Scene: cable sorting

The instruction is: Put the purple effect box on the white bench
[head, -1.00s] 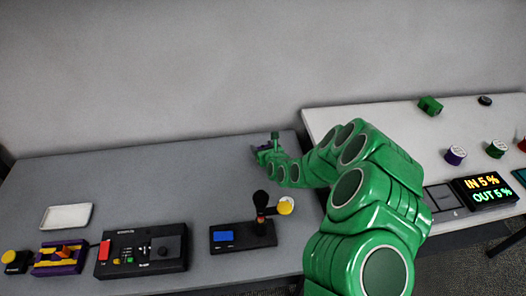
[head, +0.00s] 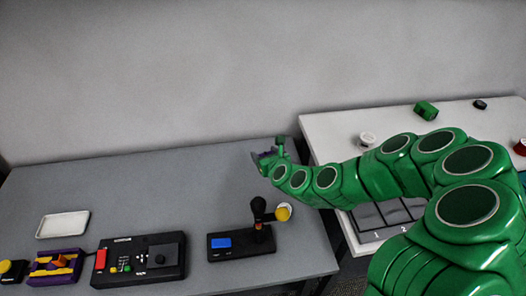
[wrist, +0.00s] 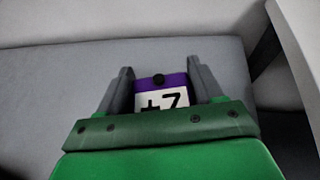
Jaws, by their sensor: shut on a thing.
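The purple effect box (wrist: 175,83) shows in the wrist view, with a white label reading "+7" and a black knob. My gripper (wrist: 162,85) is shut on it, one grey finger at each side. In the head view my gripper (head: 268,155) is above the back right part of the grey table, and only a bit of purple shows there. The white bench (head: 330,122) stands to the right of the grey table, and my arm crosses in front of it.
The grey table (head: 150,190) holds a white tray (head: 63,225), a purple and yellow device (head: 55,266), a black control box (head: 140,262) and a joystick unit (head: 240,243). On the bench are a green box (head: 426,110), a white-topped knob (head: 367,139) and numbered pads (head: 378,220).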

